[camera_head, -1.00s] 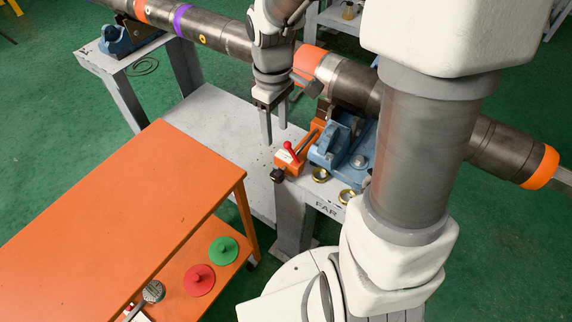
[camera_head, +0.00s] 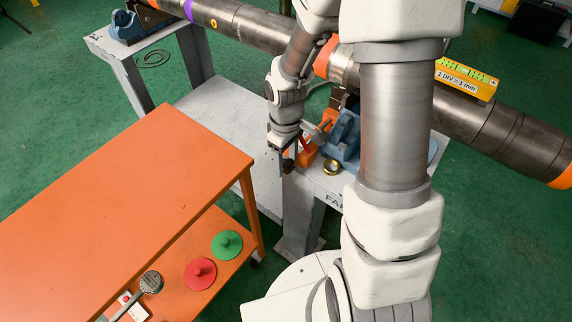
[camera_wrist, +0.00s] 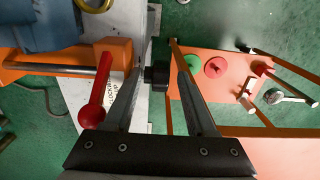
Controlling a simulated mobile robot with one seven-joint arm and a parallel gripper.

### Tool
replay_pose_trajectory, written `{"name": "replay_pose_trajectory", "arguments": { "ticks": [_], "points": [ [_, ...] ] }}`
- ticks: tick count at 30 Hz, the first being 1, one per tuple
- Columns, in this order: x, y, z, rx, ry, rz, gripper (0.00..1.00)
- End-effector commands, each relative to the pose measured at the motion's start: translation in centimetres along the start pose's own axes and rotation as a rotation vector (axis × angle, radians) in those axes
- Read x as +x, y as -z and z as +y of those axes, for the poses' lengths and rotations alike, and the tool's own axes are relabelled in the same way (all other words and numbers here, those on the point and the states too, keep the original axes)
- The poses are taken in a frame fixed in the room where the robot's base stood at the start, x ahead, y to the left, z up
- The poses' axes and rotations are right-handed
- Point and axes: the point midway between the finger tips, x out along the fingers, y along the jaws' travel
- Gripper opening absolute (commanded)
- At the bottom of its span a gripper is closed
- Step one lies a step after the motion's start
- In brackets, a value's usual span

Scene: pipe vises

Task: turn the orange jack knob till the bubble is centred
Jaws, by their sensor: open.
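The orange jack (camera_head: 303,157) stands on the grey bench beside a blue vise; it also shows in the wrist view (camera_wrist: 118,52). It has a red ball-ended lever (camera_wrist: 92,114) and a black knob (camera_wrist: 157,76) at its end. My gripper (camera_head: 286,166) points down at the knob end of the jack. In the wrist view my gripper (camera_wrist: 160,72) is open, with the knob showing between its fingers; contact cannot be told. A yellow level (camera_head: 467,80) marked "1 DIV = 1 mm" sits on the pipe. Its green vials show, but the bubble is too small to read.
The dark pipe (camera_head: 462,112) runs across the back through the blue vise (camera_head: 343,137). A brass ring (camera_head: 331,167) lies on the bench. An orange table (camera_head: 120,205) stands at left, with red and green discs (camera_head: 226,244) on its lower shelf.

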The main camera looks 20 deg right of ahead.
Motion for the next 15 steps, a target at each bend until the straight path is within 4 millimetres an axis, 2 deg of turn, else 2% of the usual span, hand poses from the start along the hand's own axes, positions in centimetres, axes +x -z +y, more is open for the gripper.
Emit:
{"name": "replay_pose_trajectory", "arguments": {
  "ticks": [3,11,15],
  "points": [
    [0.7,-0.02,-0.03,-0.001,0.001,-0.001,0.56],
    [0.74,-0.01,-0.01,-0.001,0.0,0.0,0.56],
    [0.73,-0.01,-0.01,-0.001,0.0,0.0,0.35]
  ]
}}
